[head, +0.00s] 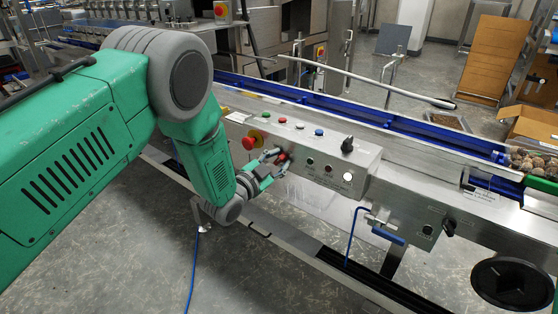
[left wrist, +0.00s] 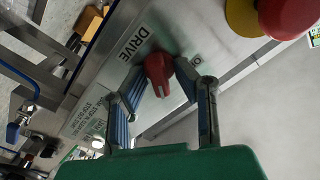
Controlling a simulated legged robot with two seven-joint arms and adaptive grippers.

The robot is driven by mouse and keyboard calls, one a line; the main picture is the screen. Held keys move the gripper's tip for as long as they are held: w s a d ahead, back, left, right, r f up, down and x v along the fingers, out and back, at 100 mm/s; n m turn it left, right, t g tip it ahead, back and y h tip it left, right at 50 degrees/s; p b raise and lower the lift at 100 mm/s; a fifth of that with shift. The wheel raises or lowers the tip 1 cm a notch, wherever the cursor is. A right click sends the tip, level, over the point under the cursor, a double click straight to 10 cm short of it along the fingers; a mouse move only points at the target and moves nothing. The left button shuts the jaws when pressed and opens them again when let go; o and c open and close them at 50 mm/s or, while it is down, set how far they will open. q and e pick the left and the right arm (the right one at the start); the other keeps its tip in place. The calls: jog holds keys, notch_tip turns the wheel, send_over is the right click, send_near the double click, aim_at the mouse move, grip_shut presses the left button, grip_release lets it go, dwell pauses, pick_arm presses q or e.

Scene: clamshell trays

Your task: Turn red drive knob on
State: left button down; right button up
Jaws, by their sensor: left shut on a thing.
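The red drive knob (left wrist: 158,70) sits on the sloped steel face beside the printed word DRIVE in the left wrist view. My left gripper (left wrist: 161,80) has its two fingers on either side of the knob and is shut on it. In the head view the gripper (head: 274,166) is at the left part of the control panel (head: 326,147), and a little of the red knob (head: 283,157) shows by its fingers. The knob's exact pointer position is hard to read. My right gripper is not in view.
A red emergency stop (head: 249,142) on a yellow base is close to the left of the gripper; it also shows in the left wrist view (left wrist: 291,13). A black knob (head: 347,145) and a white button (head: 347,178) are on the panel's right. Open floor lies in front.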

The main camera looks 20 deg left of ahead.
pick_arm(q)
jog(key=shift+w+r, duration=0.1)
jog(key=shift+r, duration=0.1)
jog(key=c, duration=1.6)
grip_release()
jog(key=shift+o, duration=0.2)
jog(key=shift+d, duration=0.1)
jog(key=shift+f, duration=0.1)
jog(key=shift+s, duration=0.25)
jog(key=v, duration=1.1)
jog(key=shift+s, duration=0.25)
